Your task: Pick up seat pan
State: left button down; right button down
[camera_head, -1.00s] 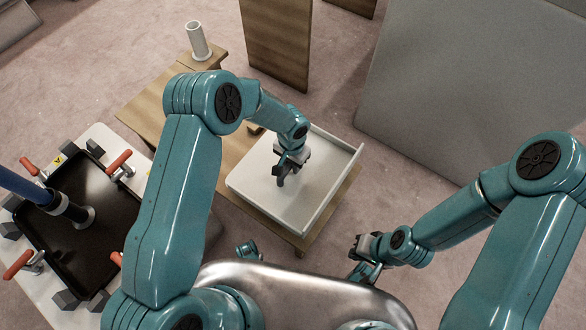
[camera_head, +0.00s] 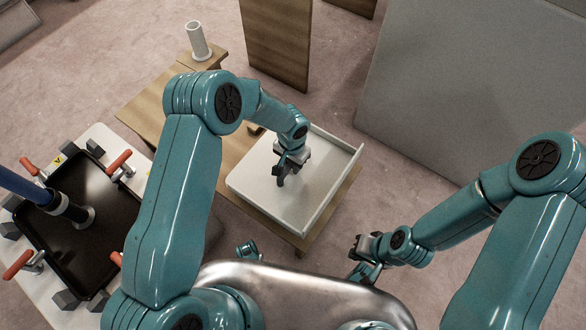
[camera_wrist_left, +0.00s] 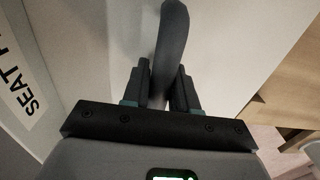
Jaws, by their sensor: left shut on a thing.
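The seat pan (camera_head: 262,178) is a shallow white tray with a raised rim along its right side, lying on a wooden bench. In the left wrist view its pale surface (camera_wrist_left: 240,40) fills much of the picture, with a label starting "SEAT" at the left. My left gripper (camera_head: 281,180) is over the middle of the pan. In the left wrist view its fingers (camera_wrist_left: 160,88) are shut on a dark upright handle (camera_wrist_left: 172,40) of the pan. The handle's base is hidden. My right gripper (camera_head: 362,256) is at the lower right, away from the pan; its fingers are too small to read.
The wooden bench (camera_head: 150,112) extends to the upper left and carries a white tube (camera_head: 197,40). A white table with a black tray (camera_head: 88,225), red-handled clamps and a blue post stands at the left. A large grey panel (camera_head: 470,85) is at the upper right. Carpet lies between.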

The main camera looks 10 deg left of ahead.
pick_arm(q)
jog(key=shift+r, duration=0.15)
dwell(0.3)
jog(key=shift+r+p, duration=0.35)
jog(key=shift+p, duration=0.35)
notch_tip(320, 180, up, 20)
jog(key=p, duration=0.5)
jog(key=shift+f, duration=0.15)
